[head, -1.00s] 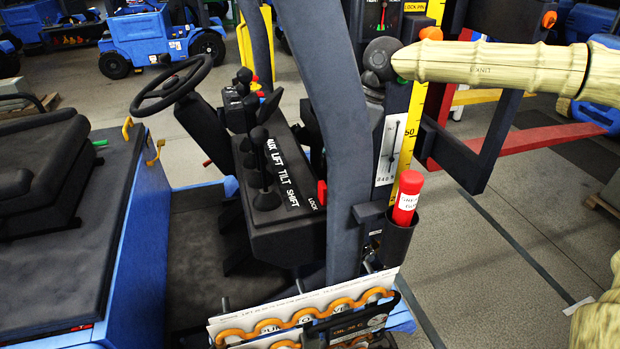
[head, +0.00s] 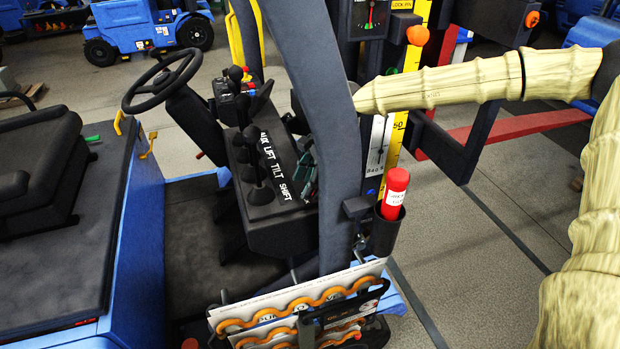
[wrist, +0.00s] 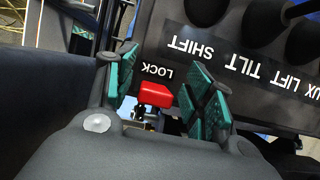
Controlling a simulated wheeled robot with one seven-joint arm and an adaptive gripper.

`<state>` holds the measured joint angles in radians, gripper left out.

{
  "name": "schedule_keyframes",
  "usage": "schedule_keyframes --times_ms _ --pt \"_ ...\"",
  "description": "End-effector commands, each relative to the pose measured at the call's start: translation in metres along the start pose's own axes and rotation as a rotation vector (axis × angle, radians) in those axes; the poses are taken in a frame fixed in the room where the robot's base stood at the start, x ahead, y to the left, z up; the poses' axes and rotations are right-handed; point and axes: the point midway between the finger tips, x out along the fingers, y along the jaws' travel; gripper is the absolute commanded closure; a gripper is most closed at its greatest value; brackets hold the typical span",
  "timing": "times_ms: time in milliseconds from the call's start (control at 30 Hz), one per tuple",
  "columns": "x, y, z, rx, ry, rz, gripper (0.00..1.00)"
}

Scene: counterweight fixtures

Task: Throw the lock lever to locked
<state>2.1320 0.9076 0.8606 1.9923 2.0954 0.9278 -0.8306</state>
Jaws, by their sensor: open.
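The lock lever's red knob (wrist: 155,94) shows in the wrist view beside the white word LOCK on the black console (wrist: 245,75). My gripper (wrist: 163,82) is open, with teal-padded fingers on either side of the red knob. Whether either finger touches it, I cannot tell. In the head view, part of my gripper (head: 307,172) shows at the right edge of the console, behind the dark pillar. The red knob is hidden there. The lever's shaft cannot be made out.
The dark pillar (head: 325,120) stands in front of my wrist. Tall black levers (head: 258,165) line the console by the steering wheel (head: 165,80). A red-capped tube (head: 395,195) sits in a holder to the right. Open floor (head: 510,220) lies further right.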

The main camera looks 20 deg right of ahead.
Motion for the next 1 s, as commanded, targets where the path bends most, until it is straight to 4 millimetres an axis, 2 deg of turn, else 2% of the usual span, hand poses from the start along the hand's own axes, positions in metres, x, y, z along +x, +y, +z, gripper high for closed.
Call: schedule_keyframes --times_ms 300,367,567,1000 --pt "0.0023 0.0003 -0.0007 0.001 0.0 0.0 0.47" --pt "0.0022 0.0003 -0.0007 0.001 0.0 -0.001 0.56" --pt "0.0019 0.0002 -0.0009 0.001 0.0 -0.001 0.93" --pt "0.0014 -0.0001 -0.0008 0.001 0.0 -0.002 0.93"
